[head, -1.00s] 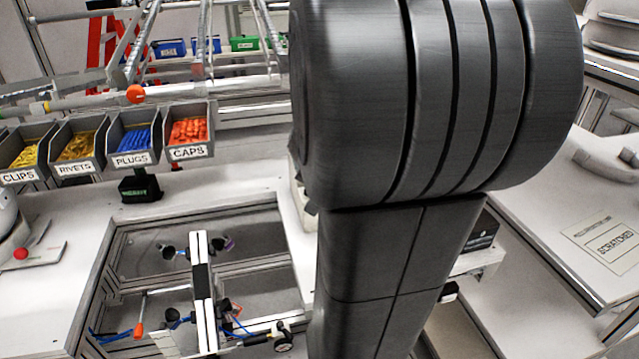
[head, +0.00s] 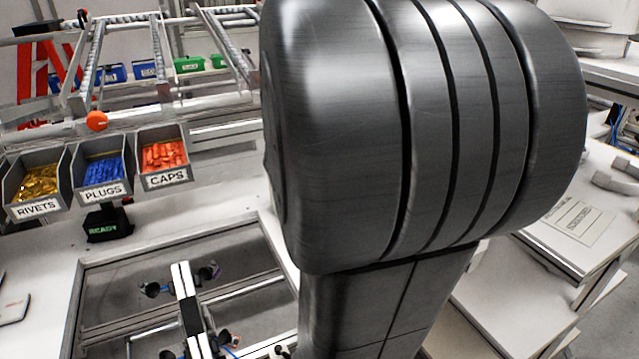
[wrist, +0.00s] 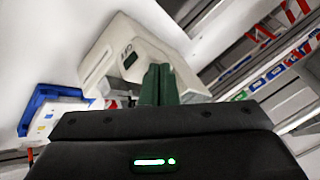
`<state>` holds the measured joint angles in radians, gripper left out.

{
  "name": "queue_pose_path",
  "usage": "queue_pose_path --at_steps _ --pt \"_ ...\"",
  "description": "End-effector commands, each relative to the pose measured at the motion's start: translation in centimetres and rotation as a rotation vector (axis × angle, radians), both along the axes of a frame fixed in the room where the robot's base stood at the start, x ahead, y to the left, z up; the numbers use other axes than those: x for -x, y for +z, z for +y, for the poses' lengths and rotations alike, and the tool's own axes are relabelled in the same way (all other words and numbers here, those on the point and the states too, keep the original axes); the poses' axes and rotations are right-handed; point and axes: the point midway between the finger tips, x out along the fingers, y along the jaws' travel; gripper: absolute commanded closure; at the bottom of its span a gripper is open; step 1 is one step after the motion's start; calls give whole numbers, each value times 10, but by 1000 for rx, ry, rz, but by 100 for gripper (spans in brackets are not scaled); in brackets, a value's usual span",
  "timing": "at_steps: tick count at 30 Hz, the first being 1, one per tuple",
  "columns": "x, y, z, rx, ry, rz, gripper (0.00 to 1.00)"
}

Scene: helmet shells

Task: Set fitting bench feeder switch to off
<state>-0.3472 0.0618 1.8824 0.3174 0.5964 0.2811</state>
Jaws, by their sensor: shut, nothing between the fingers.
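My gripper (wrist: 158,84) shows in the wrist view, its dark green fingers closed together with nothing between them. Beyond the fingers is a pale, box-shaped unit (wrist: 110,58) with a small dark panel and short dark lettering too small to read surely. The fingers overlap its right part in the picture; I cannot tell whether they touch it. I cannot make out a feeder switch or its setting with certainty. In the head view my arm's large dark link covers the centre, and the gripper is hidden.
A blue and white object (wrist: 50,115) sits left in the wrist view. In the head view are a rivets bin (head: 38,186), a plugs bin (head: 102,178), a caps bin (head: 163,162) and a small dark READY box (head: 108,224). A white bench (head: 540,236) is at right.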

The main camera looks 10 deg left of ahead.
Motion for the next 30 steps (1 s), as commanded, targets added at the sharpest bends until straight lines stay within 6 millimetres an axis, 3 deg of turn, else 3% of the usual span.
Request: queue_pose_path --at_steps 30 --pt "-8 0 0 -1 -1 -3 100"
